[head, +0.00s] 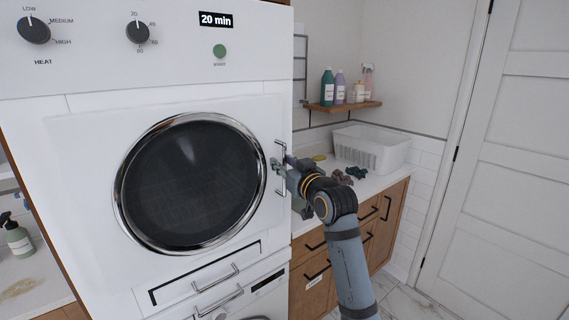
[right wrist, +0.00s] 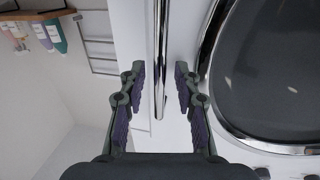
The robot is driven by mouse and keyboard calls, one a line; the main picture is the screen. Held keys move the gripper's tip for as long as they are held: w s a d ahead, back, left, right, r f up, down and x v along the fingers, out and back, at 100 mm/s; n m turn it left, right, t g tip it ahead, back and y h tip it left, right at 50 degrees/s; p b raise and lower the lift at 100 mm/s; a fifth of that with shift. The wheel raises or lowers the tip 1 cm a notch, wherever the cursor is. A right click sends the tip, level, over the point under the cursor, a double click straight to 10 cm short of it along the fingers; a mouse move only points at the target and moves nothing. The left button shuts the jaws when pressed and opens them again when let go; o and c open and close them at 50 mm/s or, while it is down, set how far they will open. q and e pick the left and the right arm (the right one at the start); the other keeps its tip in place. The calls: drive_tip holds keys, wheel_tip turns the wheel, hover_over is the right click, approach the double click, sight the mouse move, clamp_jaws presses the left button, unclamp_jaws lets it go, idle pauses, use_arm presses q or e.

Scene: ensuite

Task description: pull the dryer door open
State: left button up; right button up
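The dryer door (head: 80,160) is white with a round dark window in a chrome ring (head: 258,160), and it looks closed. Its upright metal bar handle (head: 281,165) is at the door's right side. My right gripper (head: 288,177) is at this handle, partly covering it. In the right wrist view the gripper (right wrist: 160,88) is open, with the handle bar (right wrist: 161,45) between its two fingers. A gap shows on both sides of the bar. The chrome ring (right wrist: 203,70) is just beside the right finger. My left gripper is out of view.
A counter with a white basket (head: 370,148) and dark cloths (head: 355,173) stands right of the dryer, behind my right arm. A shelf (head: 343,106) holds bottles above it. A lower drawer handle (head: 218,302) sticks out below the door. A white door (head: 500,160) is at right.

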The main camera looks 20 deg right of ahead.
clamp_jaws()
idle(0.4)
